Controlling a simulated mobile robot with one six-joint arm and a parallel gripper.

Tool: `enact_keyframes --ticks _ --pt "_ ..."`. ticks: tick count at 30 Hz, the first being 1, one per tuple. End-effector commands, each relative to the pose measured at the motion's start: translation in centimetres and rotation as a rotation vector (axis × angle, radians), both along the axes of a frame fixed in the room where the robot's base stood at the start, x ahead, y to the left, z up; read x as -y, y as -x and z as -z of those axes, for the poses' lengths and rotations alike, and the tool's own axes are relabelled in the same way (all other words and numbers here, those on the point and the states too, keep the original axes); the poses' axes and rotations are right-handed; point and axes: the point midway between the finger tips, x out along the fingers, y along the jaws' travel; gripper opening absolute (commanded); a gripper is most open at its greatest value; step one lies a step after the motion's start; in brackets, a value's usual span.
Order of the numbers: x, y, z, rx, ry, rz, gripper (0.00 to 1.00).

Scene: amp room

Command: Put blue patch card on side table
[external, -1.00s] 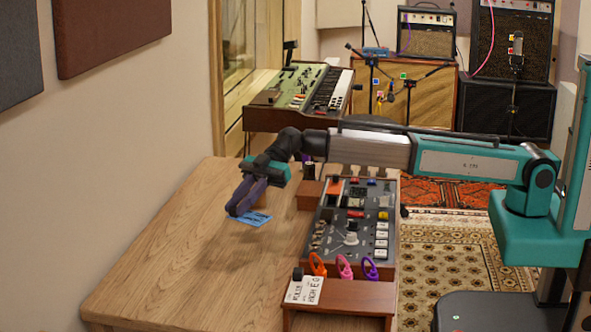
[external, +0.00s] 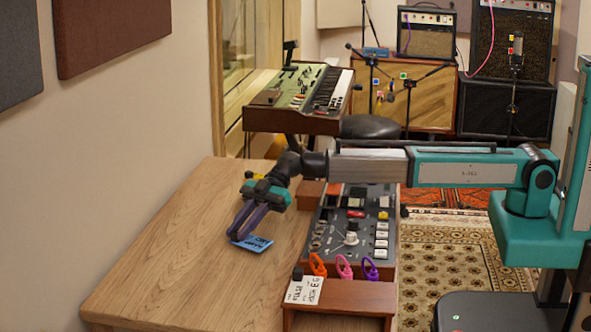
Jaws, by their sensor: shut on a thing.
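The blue patch card (external: 257,244) is a small flat blue card with dark marks. My gripper (external: 240,236), with purple fingers, is shut on the card at its left part. The fingers hide part of the card. Which piece of furniture is the side table is not clear from this view.
A mixer-like console (external: 347,236) stands right of the gripper. In front are a white label card (external: 304,290) and orange, pink and purple cable loops (external: 344,267). A green keyboard (external: 300,92) stands behind. The table's left and front are clear.

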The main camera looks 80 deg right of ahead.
Motion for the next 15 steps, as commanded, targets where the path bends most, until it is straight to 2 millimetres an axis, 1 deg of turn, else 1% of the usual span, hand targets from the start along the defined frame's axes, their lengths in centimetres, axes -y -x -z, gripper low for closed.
enact_keyframes --ticks 1,3,15 --pt "0.00 0.00 0.50 0.000 0.000 0.000 0.00" --pt "0.01 -0.01 0.77 0.001 -0.001 0.001 0.00" --pt "0.00 -0.01 1.08 0.001 0.001 0.001 0.00"
